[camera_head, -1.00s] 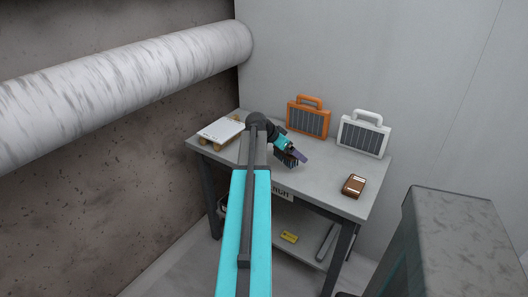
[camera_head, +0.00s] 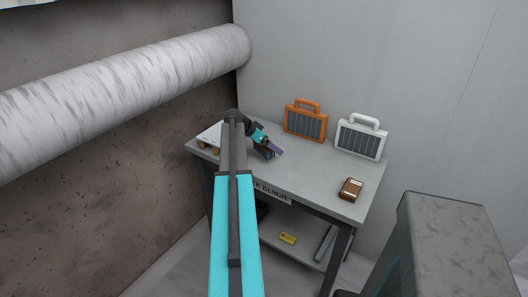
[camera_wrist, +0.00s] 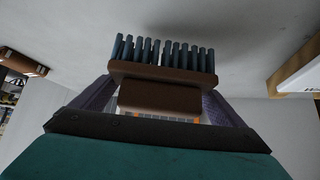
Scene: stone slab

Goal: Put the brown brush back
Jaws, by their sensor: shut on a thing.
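The brown brush (camera_wrist: 160,97) has a brown body and a row of dark blue-grey bristles, seen large in the wrist view. My gripper (camera_wrist: 158,105) is shut on it, with a purple-grey finger on either side of its block. In the head view my gripper (camera_head: 272,150) is over the left half of the table (camera_head: 310,182). The brush there is a small dark shape (camera_head: 265,155) mostly hidden by the gripper. I cannot tell from these views how far the bristles are from the tabletop.
A white board on yellowish supports (camera_head: 209,136) lies at the table's left end, partly behind my arm. An orange case (camera_head: 305,124) and a white case (camera_head: 360,138) stand along the back. A brown block (camera_head: 350,189) sits front right. The shelf below holds a yellow item (camera_head: 288,238).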

